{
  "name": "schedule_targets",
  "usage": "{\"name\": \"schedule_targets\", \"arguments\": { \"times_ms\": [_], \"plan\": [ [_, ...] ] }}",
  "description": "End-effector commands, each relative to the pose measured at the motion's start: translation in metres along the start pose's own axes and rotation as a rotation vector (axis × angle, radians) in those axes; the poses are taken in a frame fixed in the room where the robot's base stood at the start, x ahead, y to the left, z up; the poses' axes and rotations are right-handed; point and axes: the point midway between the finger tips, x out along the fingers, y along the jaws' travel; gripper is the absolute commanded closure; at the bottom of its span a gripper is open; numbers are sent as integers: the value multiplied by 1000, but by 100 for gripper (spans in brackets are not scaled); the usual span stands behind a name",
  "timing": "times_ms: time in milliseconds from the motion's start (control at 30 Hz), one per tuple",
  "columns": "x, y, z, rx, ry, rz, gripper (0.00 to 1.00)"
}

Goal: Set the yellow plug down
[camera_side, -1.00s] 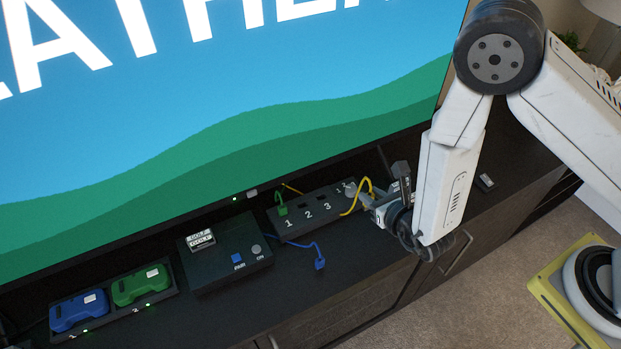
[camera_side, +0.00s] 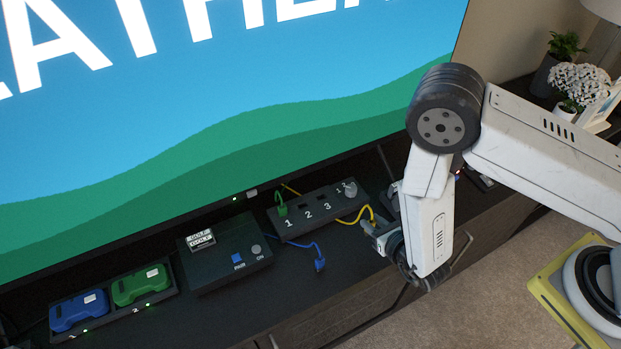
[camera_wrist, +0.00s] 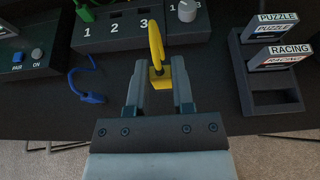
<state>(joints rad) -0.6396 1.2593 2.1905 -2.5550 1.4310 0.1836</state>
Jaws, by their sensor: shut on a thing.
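The yellow plug (camera_wrist: 160,77) is between my gripper's fingers in the wrist view, with its yellow cable arching up from it toward the switch box. My gripper (camera_wrist: 159,92) is shut on the plug. In the side view my gripper (camera_side: 372,226) is at the front right of the switch box (camera_side: 322,228), over the dark cabinet top, and the yellow cable (camera_side: 357,217) runs from the box to it. The plug itself is mostly hidden there. I cannot tell whether it touches the cabinet top.
A green plug (camera_side: 282,209) sits at socket 1. A blue plug (camera_side: 320,264) lies on the cabinet top (camera_side: 285,295) to the left. A console (camera_side: 225,255) stands further left. A rack of game cases (camera_wrist: 266,85) stands right of my gripper in the wrist view.

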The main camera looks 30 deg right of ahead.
Motion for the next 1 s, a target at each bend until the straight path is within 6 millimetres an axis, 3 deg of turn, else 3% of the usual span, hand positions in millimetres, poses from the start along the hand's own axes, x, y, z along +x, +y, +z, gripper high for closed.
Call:
{"name": "schedule_targets", "arguments": {
  "times_ms": [300,700,1000],
  "plan": [
    [11,0,-28,0,1,0,100],
    [15,0,-36,0,0,0,100],
    [24,0,-58,0,0,0,100]
  ]
}}
